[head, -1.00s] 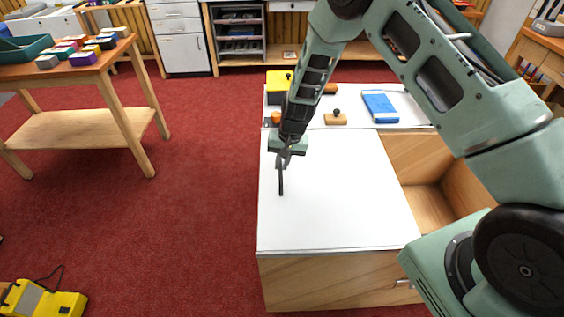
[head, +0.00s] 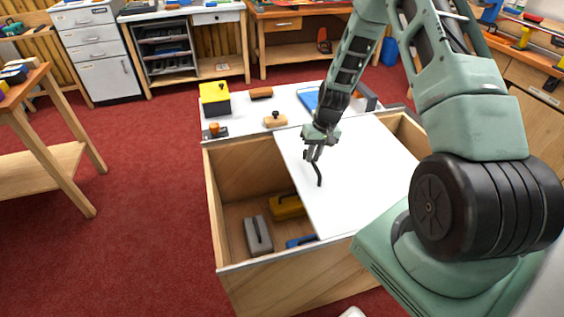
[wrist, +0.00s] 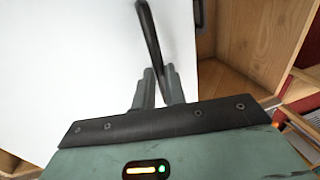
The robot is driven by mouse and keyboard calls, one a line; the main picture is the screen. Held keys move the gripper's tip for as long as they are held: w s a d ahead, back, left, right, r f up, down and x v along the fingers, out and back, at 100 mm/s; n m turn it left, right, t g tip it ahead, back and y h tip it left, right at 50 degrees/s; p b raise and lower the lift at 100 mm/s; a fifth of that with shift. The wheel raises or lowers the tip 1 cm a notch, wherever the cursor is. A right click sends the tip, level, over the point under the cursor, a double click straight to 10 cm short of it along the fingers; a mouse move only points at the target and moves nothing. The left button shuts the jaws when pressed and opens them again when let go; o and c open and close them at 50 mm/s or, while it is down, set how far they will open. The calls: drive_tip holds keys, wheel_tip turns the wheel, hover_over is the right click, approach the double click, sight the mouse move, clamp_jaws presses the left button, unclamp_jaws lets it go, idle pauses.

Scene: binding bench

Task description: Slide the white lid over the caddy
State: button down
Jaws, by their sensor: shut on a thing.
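The white lid (head: 355,180) lies over the middle and right of the wooden caddy (head: 265,285) in the head view. The caddy's left part is uncovered, and a narrow opening shows at its far right. My gripper (head: 313,152) is shut on the lid's dark handle (head: 319,175), near the lid's left side. In the wrist view the handle (wrist: 150,35) rises from between the two fingers (wrist: 158,90), with the lid (wrist: 80,60) filling the left and the caddy's wooden inside (wrist: 240,35) at right.
In the caddy's open part lie a grey block with a handle (head: 258,235), a yellow case (head: 287,207) and a blue thing (head: 301,241), partly under the lid. Behind, a white surface (head: 243,122) holds a yellow box (head: 214,99) and a wooden knobbed block (head: 276,121).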

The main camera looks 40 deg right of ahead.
hover_over(351, 161)
idle(0.5)
drive_tip(key=c, duration=1.5)
unclamp_jaws()
drive_tip(key=shift+o, duration=0.2)
drive_tip(key=s+d+r+b, duration=0.1)
drive_tip(key=d+r, duration=0.2)
drive_tip(key=r, duration=1.4)
drive_tip(key=shift+d, duration=0.15)
